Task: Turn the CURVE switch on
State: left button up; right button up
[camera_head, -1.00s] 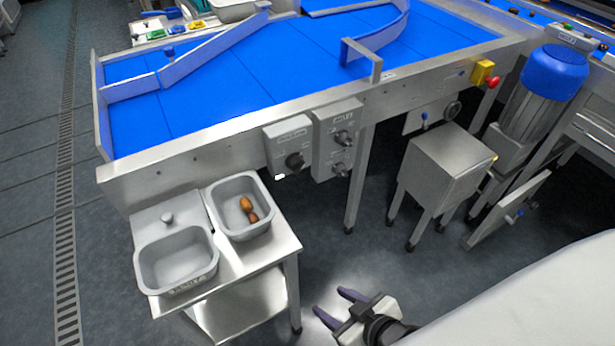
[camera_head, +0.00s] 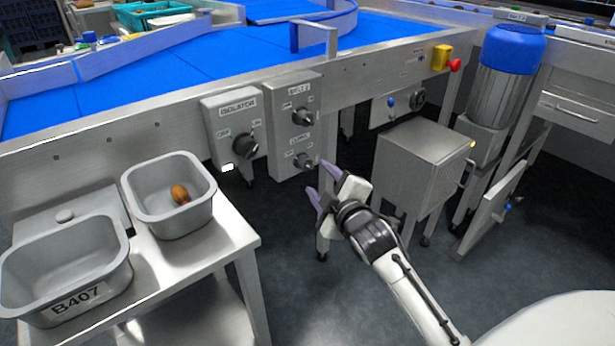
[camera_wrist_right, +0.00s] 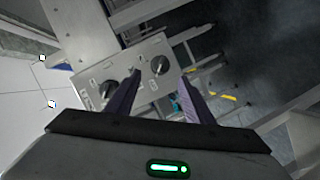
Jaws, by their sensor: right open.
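A grey switch box (camera_head: 279,110) on the conveyor's front side carries two black rotary knobs, an upper one (camera_head: 303,116) and a lower one (camera_head: 306,163). The lower label (camera_head: 299,138) seems to read CURVE, but is blurred. Its exact pointer position is too small to tell. My right gripper (camera_head: 320,182) is open and empty, just below and right of the lower knob, apart from it. In the right wrist view the box's face (camera_wrist_right: 133,70) with two knobs lies beyond my open fingers (camera_wrist_right: 160,78). My left gripper is not in view.
An ISOLATOR box (camera_head: 234,125) with a large knob is left of the switch box. Two grey bins stand on a steel stand (camera_head: 215,235); the right bin (camera_head: 168,220) holds a brown date (camera_head: 180,193). A steel cabinet (camera_head: 420,160) stands right of my gripper.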

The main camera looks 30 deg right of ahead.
aim_at(308, 167)
jog(key=b+x, duration=0.2)
jog(key=x, duration=0.6)
jog(key=shift+w+f+b, duration=0.1)
jog(key=shift+w+b, duration=0.1)
jog(key=shift+b, duration=0.15)
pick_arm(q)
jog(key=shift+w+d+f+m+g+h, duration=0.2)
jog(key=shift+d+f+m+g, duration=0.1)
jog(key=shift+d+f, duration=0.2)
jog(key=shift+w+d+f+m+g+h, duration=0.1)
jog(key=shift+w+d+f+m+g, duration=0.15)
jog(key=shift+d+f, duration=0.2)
pick_arm(e)
jog(key=shift+w+d, duration=0.1)
jog(key=shift+w, duration=0.35)
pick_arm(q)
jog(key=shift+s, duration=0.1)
